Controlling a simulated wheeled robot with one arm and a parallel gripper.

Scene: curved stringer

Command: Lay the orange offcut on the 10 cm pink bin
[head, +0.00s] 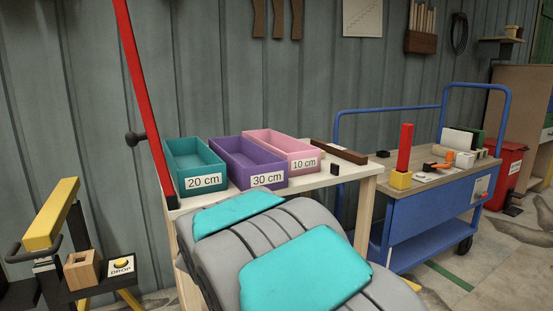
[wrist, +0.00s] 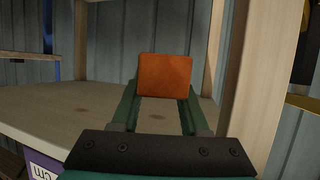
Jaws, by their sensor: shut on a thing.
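The orange offcut (wrist: 165,75) is a small block held between the green fingers of my gripper (wrist: 163,98) in the wrist view. My gripper is shut on it. A pale wooden surface lies behind and below it there. In the head view my arm hides the gripper and the offcut. The pink bin (head: 304,163), labelled 10 cm, stands at the right of three bins on the table. It is open-topped, and its inside floor is mostly hidden.
The purple 30 cm bin (head: 264,180) and teal 20 cm bin (head: 202,182) stand left of the pink one. A dark brown bar (head: 339,152) lies right of it. A red post (head: 146,105) leans at left. A blue cart (head: 425,212) stands at right.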

